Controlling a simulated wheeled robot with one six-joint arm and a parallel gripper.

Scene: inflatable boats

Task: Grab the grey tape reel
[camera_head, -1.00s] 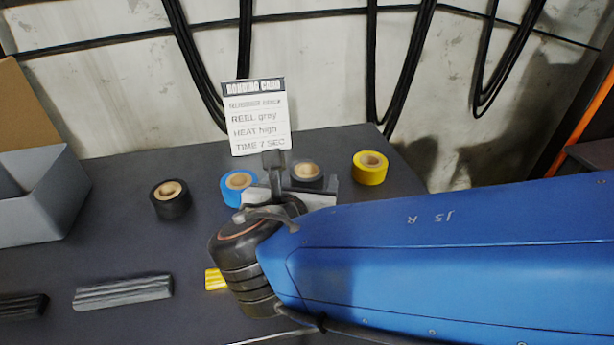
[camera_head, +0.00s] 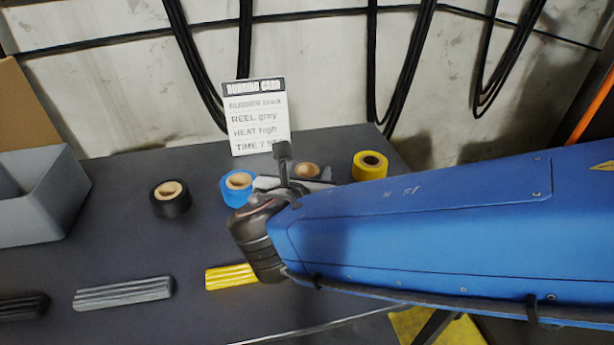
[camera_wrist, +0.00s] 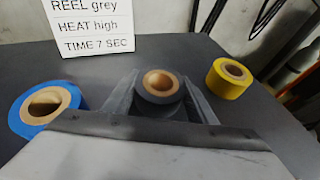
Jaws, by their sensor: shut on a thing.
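The grey tape reel (camera_wrist: 158,97) has a tan core and sits between the two fingers of my gripper (camera_wrist: 161,98) in the wrist view. The fingers are shut on its sides. In the head view the reel (camera_head: 307,171) is partly hidden behind my gripper (camera_head: 293,183), near the back of the dark table. I cannot tell whether the reel touches the table.
A blue reel (camera_head: 227,189) stands close on the left and a yellow reel (camera_head: 368,174) on the right. A black reel (camera_head: 168,208) is farther left. A white card (camera_head: 258,125) stands behind. Grey (camera_head: 123,297) and yellow (camera_head: 231,278) strips lie in front; a grey bin (camera_head: 45,205) is at left.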

